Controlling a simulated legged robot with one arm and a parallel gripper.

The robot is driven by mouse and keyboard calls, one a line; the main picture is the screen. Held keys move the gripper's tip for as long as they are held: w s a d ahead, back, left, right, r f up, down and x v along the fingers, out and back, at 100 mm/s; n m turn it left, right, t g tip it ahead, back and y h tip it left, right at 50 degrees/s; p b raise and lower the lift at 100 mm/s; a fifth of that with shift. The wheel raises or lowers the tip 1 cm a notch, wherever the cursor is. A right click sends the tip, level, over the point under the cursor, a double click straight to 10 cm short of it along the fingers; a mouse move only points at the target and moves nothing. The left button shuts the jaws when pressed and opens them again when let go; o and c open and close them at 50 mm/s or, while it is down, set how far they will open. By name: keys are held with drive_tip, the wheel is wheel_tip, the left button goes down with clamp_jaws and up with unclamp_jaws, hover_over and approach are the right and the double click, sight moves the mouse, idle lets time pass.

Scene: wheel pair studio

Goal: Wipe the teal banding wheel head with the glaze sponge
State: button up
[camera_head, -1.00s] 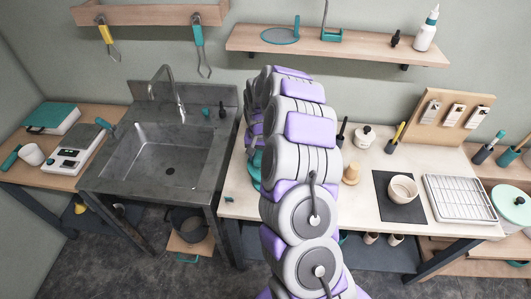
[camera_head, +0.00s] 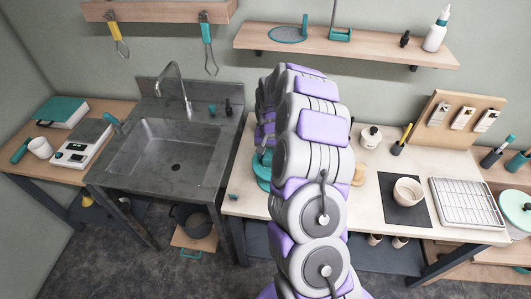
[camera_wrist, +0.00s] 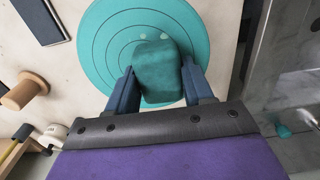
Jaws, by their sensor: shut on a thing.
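The teal banding wheel head (camera_wrist: 105,40) is a round disc with concentric rings, seen from above in the wrist view. In the head view only its left edge (camera_head: 262,172) shows beside my arm. My gripper (camera_wrist: 158,80) is shut on the glaze sponge (camera_wrist: 158,62), a darker teal block between its two dark fingers. The sponge lies over the lower right part of the disc. I cannot tell whether it touches the surface. A few pale spots show by the sponge on the disc. In the head view my arm hides the gripper and the sponge.
The metal sink (camera_head: 160,150) is left of the worktable (camera_head: 330,215). A bowl (camera_head: 407,191) on a dark mat and a wire rack (camera_head: 467,203) stand to the right. A wooden knob-like tool (camera_wrist: 24,90) lies near the wheel.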

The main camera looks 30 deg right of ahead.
drive_tip(key=shift+d+f, duration=0.1)
drive_tip(key=shift+d, duration=0.15)
drive_tip(key=shift+a, duration=0.35)
drive_tip(key=shift+d+f, duration=0.15)
drive_tip(key=shift+f, duration=0.35)
drive_tip(key=shift+s+d, duration=0.1)
drive_tip(key=shift+d, duration=0.05)
drive_tip(key=shift+s+d, duration=0.45)
drive_tip(key=shift+d, duration=0.15)
drive_tip(key=shift+d, duration=0.15)
drive_tip(key=shift+w+r+p, duration=0.1)
drive_tip(key=shift+p, duration=0.3)
idle(0.6)
drive_tip(key=shift+w+a+p, duration=0.15)
drive_tip(key=shift+w+a, duration=0.35)
drive_tip(key=shift+a, duration=0.3)
drive_tip(key=shift+w+a+p, duration=0.15)
drive_tip(key=shift+w+a, duration=0.35)
drive_tip(key=shift+a, duration=0.25)
